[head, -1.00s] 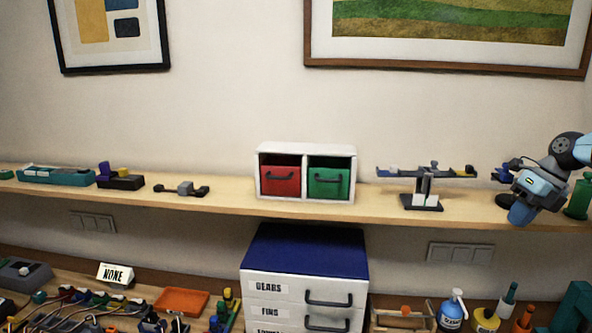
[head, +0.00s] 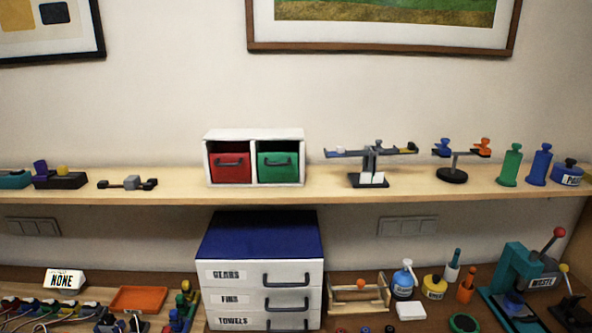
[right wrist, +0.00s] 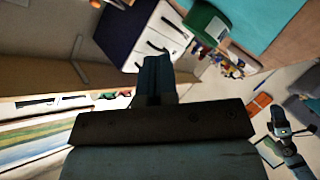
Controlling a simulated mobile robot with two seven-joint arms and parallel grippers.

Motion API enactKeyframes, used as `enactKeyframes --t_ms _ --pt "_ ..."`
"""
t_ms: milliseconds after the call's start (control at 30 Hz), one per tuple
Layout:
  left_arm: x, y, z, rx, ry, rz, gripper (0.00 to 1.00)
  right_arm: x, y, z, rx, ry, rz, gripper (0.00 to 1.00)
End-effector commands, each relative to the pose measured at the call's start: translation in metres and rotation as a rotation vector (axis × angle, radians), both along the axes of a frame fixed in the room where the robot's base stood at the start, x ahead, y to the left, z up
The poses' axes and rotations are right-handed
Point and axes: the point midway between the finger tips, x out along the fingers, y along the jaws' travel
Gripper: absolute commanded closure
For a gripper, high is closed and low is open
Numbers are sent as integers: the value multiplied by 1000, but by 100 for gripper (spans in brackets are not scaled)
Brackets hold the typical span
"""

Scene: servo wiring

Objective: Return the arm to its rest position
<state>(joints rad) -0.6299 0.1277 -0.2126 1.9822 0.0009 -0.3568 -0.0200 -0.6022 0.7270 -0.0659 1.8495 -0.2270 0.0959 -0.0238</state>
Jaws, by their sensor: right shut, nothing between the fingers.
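My right gripper (right wrist: 155,80) shows in the right wrist view with its dark fingers together and nothing between them. It hangs clear of the furniture, with the white drawer unit behind it. Neither gripper shows in the head view. In the right wrist view, what looks like my left arm and gripper (right wrist: 280,122) is at the lower right, too small to tell whether its jaws are open.
The shelf (head: 90,199) holds a white cubby (head: 253,136) with red and green bins, a balance stand (head: 370,165) and several bottles. Below stand a blue-topped drawer unit (head: 260,237), an orange tray (head: 138,299) and a teal press (head: 515,270). Air before the shelf is clear.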

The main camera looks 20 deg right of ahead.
Motion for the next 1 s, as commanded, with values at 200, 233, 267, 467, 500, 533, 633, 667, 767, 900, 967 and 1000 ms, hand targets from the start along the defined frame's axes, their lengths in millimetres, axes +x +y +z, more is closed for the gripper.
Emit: enactKeyframes --t_ms 200,233,267,467,500,533,633,667,767,900,967,1000 --pt "5 0 3 -1 -9 0 45 -35 107 -39 314 184 -252 100" --pt "6 0 3 0 -10 0 45 -39 122 -42 355 212 -280 100" --pt "6 0 3 0 -11 1 45 -42 137 -43 394 239 -305 100" --pt "6 0 4 0 -12 1 45 -53 209 -43 586 374 -410 100" --pt "6 0 3 0 -11 1 45 -54 218 -43 609 392 -421 100" --pt "6 0 3 0 -11 1 45 -54 223 -42 620 401 -426 100" --pt "5 0 3 0 -9 0 45 -56 231 -41 642 420 -436 100" --pt "4 0 2 0 -8 0 45 -56 232 -41 644 422 -436 100" --pt "3 0 2 0 -5 0 45 -56 232 -41 645 423 -437 100" --pt "0 0 0 0 -1 0 45 -56 232 -41 644 422 -436 100" --pt "-1 0 0 0 1 0 45 -56 232 -41 643 422 -436 100" --pt "-1 0 0 1 2 0 45 -56 232 -41 643 422 -436 100"
